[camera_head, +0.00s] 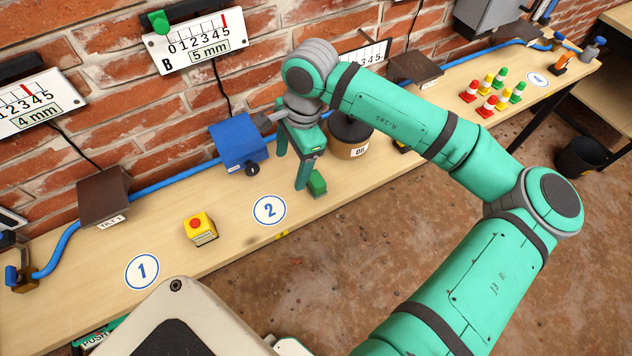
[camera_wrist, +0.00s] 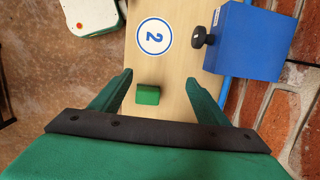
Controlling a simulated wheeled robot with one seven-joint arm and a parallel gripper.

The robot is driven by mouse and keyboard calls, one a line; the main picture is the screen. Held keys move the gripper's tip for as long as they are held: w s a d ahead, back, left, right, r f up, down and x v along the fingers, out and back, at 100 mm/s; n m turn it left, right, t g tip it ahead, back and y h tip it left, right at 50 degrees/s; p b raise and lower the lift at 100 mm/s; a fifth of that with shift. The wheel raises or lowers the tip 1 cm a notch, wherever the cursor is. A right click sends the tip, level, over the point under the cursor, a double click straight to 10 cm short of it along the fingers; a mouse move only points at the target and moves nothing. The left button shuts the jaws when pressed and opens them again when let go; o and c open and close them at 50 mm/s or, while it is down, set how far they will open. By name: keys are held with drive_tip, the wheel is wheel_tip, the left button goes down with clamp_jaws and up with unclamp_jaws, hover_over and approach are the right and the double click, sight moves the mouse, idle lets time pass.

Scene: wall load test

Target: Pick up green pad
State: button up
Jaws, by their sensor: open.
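The green pad (camera_head: 317,184) is a small green block on the wooden bench, right of the round "2" mark. In the wrist view the green pad (camera_wrist: 148,95) lies between the two fingers, closer to the left finger. My gripper (camera_head: 291,170) reaches down over the bench beside the pad, with its fingers apart and nothing held. In the wrist view my gripper (camera_wrist: 159,77) is open, and a clear gap shows between the pad and the right finger. The exact height of the fingertips above the bench is hard to tell.
A blue box (camera_head: 238,143) with a black knob stands left of my gripper. A brown drum (camera_head: 348,148) stands close behind it. A yellow box with a red button (camera_head: 200,228) sits to the left. Several small cones (camera_head: 487,103) stand far right. The brick wall bounds the back.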

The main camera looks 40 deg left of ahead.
drive_tip(key=t+h, duration=0.1)
drive_tip(key=t, duration=0.1)
hover_over(316, 178)
drive_tip(key=shift+s+a, duration=0.1)
drive_tip(key=shift+s, duration=0.15)
wheel_tip(316, 178, down, 4)
drive_tip(key=shift+w+f, duration=0.1)
drive_tip(key=shift+f, duration=0.05)
drive_tip(key=shift+w+f, duration=0.15)
drive_tip(key=shift+f, duration=3)
drive_tip(key=c, duration=1.3)
drive_tip(key=shift+r, duration=0.15)
